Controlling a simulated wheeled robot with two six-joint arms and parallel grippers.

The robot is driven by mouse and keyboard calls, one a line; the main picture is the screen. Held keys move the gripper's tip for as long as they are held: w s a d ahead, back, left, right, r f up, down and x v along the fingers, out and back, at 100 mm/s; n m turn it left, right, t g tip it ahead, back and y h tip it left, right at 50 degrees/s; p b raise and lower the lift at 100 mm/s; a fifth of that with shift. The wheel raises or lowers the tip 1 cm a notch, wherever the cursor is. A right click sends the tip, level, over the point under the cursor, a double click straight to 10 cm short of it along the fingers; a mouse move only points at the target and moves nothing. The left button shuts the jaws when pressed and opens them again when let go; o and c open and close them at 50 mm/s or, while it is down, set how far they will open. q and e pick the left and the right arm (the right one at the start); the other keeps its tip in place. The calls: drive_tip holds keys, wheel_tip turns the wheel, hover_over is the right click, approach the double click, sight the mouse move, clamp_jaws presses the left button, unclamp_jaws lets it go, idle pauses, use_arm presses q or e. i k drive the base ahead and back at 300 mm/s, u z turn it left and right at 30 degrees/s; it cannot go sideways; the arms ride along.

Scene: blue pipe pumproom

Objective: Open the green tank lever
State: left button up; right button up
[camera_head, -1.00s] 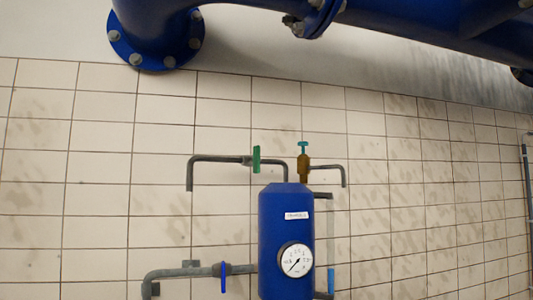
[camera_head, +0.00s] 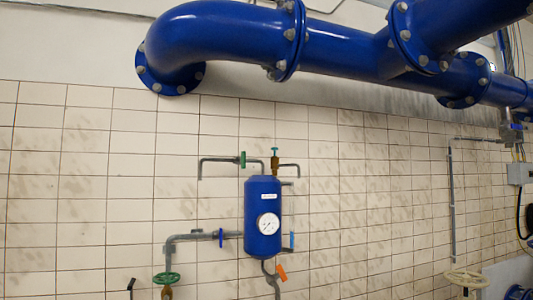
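The green lever (camera_head: 243,160) is a small upright handle on the thin grey pipe at the upper left of the blue tank (camera_head: 262,238). It stands roughly across the horizontal pipe run. A brass valve (camera_head: 275,166) with a small teal handle stands on top of the tank. The tank hangs by the tiled wall and has a white round gauge (camera_head: 268,223). Neither of my grippers shows in the head view.
A large blue pipe (camera_head: 340,52) crosses overhead. A blue lever (camera_head: 221,237) sits on the lower left pipe, with a green handwheel (camera_head: 166,278) below it. An orange handle (camera_head: 281,272) is under the tank. A cream handwheel (camera_head: 466,279) is at the lower right.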

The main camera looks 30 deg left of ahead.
sight(242, 160)
drive_tip(key=u, duration=0.6)
drive_tip(key=i, duration=0.5)
drive_tip(key=u, duration=0.95)
drive_tip(key=i, duration=0.6)
drive_tip(key=u, duration=0.1)
